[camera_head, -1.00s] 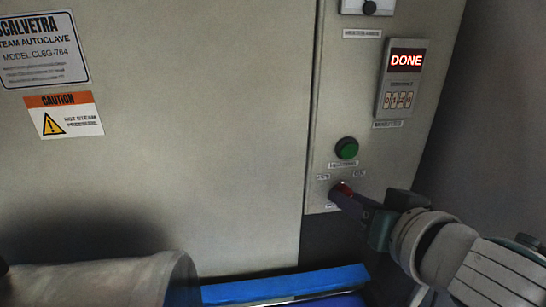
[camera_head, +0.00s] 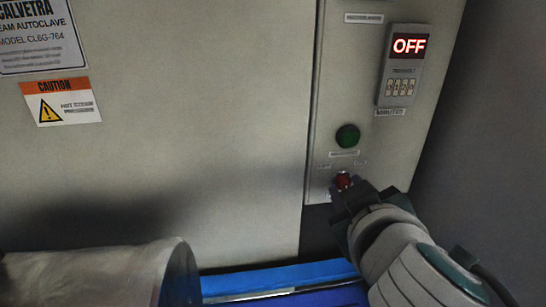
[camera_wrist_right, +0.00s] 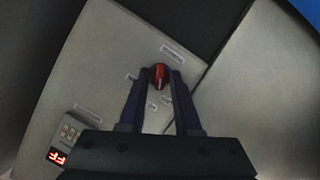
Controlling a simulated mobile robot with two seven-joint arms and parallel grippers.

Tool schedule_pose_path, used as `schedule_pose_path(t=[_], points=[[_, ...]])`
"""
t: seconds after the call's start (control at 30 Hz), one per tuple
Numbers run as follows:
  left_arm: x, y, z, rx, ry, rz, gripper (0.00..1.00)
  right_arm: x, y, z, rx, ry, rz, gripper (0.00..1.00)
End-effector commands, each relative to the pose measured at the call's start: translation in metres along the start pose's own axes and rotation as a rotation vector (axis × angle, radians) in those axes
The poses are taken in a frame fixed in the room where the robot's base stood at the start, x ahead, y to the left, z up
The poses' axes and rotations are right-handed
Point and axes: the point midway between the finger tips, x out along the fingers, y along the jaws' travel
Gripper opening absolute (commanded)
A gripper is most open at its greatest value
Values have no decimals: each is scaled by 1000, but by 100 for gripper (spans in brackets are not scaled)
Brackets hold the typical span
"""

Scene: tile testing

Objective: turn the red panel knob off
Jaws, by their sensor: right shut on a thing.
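The red knob (camera_head: 343,180) sits low on the narrow control panel, below a green button (camera_head: 348,136). My right gripper (camera_head: 341,188) is at the knob, its fingers closed on its two sides. In the right wrist view the red knob (camera_wrist_right: 159,76) shows between the two fingertips (camera_wrist_right: 159,80). The display (camera_head: 408,46) above reads OFF in red. Small labels surround the knob, too small to read. My left gripper is not in view.
A blue ledge (camera_head: 275,278) runs along the bottom in front of the autoclave. A pale rounded cylinder-like shape (camera_head: 95,272) fills the lower left. A caution label (camera_head: 60,100) is on the large flat front. A dark wall stands at the right.

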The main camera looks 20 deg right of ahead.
Motion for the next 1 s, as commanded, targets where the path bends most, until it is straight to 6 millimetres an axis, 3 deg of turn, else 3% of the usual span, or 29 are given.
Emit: schedule_pose_path(t=[0.63,0.67,0.7,0.77,1.0], points=[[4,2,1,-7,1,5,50,0,0,-1,-49,3,20,0],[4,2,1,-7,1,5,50,0,0,-1,-49,3,20,34],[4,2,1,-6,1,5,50,0,0,-1,-49,3,20,39],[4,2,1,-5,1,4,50,0,0,-1,-48,2,20,44],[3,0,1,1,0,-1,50,0,0,-1,-47,2,19,44]])
